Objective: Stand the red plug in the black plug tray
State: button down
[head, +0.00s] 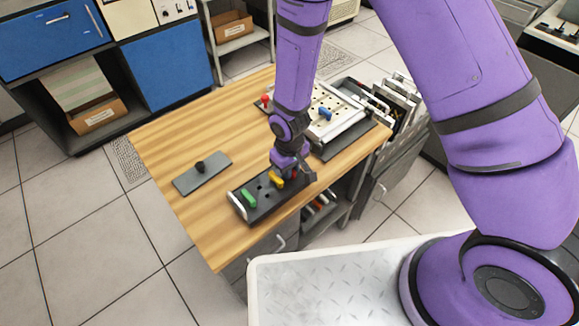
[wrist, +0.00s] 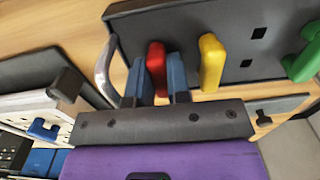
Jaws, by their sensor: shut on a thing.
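The red plug (wrist: 156,68) is between the two blue fingers of my gripper (wrist: 156,80), which is shut on it. It is over the end of the black plug tray (wrist: 180,22) near a metal handle (wrist: 104,72). Its lower end is hidden, so I cannot tell whether it sits in a slot or is just above one. In the head view my gripper (head: 291,172) is at the right end of the tray (head: 262,208) and mostly hides the red plug.
A yellow plug (wrist: 211,62) stands close beside the red one, and a green plug (head: 249,198) is at the tray's far left. Empty slots lie between them. A grey plate with a black knob (head: 200,167) lies left; a board with a blue plug (head: 325,114) is behind.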

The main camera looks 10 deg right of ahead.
jog(key=c, duration=1.9)
grip_release()
jog(key=shift+f, duration=0.15)
jog(key=o, duration=0.9)
jog(key=shift+r, duration=0.5)
jog(key=r, duration=0.7)
jog(key=shift+w+r, duration=0.15)
jog(key=shift+w, duration=0.25)
jog(key=w+d+r+m, duration=0.4)
jog(key=w+d+r, duration=0.2)
jog(key=w+d, duration=0.3)
jog(key=w+d+r+m, duration=0.4)
jog(key=w+d+r, duration=0.2)
jog(key=w+d, duration=0.3)
jog(key=shift+w+d, duration=0.4)
jog(key=shift+w, duration=0.2)
jog(key=shift+r, duration=0.1)
